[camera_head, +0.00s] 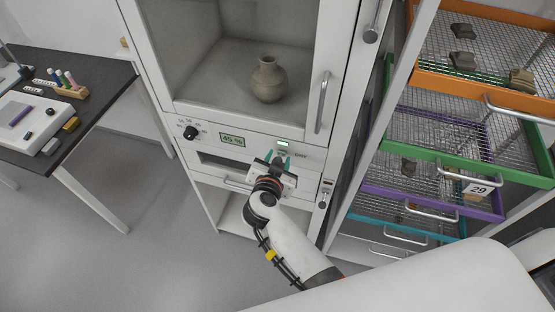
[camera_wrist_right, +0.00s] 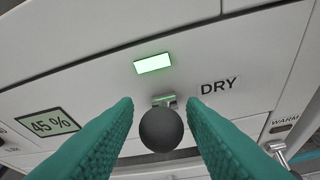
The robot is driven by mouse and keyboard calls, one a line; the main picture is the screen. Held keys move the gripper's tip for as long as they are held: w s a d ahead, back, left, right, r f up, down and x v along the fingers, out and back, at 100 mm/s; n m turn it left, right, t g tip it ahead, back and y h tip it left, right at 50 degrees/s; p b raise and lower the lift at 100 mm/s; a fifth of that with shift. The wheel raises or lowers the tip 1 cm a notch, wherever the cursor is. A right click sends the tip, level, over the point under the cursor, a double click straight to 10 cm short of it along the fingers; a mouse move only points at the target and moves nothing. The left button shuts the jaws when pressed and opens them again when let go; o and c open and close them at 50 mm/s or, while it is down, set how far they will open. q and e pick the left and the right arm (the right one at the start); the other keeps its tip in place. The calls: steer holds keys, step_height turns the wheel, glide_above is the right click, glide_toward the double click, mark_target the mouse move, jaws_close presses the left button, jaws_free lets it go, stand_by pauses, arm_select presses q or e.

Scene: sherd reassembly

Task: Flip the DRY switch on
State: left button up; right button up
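The DRY switch shows in the right wrist view as a dark round knob (camera_wrist_right: 161,130) on a short metal stem, left of the DRY label (camera_wrist_right: 220,85). A green lamp (camera_wrist_right: 153,64) above it is lit, and it also shows in the head view (camera_head: 283,143). My right gripper (camera_wrist_right: 162,108) has its two teal fingers apart, one on each side of the knob, with gaps to it. In the head view my right gripper (camera_head: 278,160) is at the cabinet's control panel and hides the knob. My left gripper is not in view.
The panel also holds a display (camera_head: 232,140) reading 45 % and a dial (camera_head: 190,132). Above is a glass-fronted chamber with a clay vase (camera_head: 268,80) and a door handle (camera_head: 322,102). Mesh drawers (camera_head: 470,140) stand right; a dark table (camera_head: 95,95) stands left.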

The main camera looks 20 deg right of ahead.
steer(key=shift+s, duration=0.1)
steer(key=shift+s+a+r+p, duration=0.2)
steer(key=shift+p, duration=0.2)
steer(key=p+v, duration=0.7)
steer(key=v, duration=0.4)
steer(key=shift+s+a+f, duration=0.1)
